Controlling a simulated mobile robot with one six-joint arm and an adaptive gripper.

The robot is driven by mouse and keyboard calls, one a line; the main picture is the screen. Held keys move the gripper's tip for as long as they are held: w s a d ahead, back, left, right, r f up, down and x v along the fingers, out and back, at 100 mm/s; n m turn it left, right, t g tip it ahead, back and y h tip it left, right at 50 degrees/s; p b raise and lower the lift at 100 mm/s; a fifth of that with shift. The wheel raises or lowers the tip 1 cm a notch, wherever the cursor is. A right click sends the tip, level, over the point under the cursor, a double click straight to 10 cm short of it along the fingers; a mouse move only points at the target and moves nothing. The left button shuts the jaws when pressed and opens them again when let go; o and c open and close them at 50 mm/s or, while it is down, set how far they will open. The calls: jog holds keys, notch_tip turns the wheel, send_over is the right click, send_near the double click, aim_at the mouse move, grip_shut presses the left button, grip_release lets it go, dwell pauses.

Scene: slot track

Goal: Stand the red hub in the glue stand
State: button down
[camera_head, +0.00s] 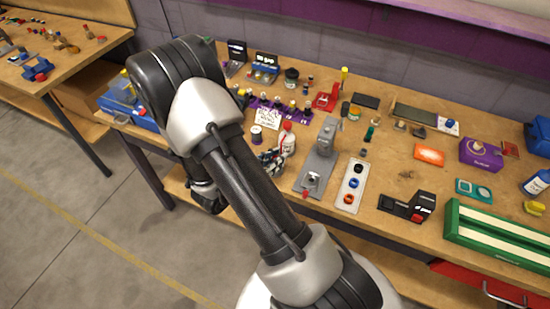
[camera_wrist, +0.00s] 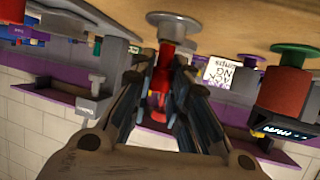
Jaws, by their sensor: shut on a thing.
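My gripper (camera_head: 272,157) is low over the near edge of the bench in the head view, partly behind my arm. In the upside-down wrist view its fingers (camera_wrist: 160,112) are shut on a red piece with a grey disc end, which I take for the red hub (camera_wrist: 164,72). The grey disc lies toward the bench top; I cannot tell whether it touches it. I cannot tell for certain which thing is the glue stand; a purple rack (camera_head: 261,101) with several small bottles stands behind the gripper.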

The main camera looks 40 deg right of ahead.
jog(key=shift+f, duration=0.15)
jog(key=c, duration=1.4)
grip_release()
jog(key=shift+c, duration=0.2)
jog(key=v, duration=1.2)
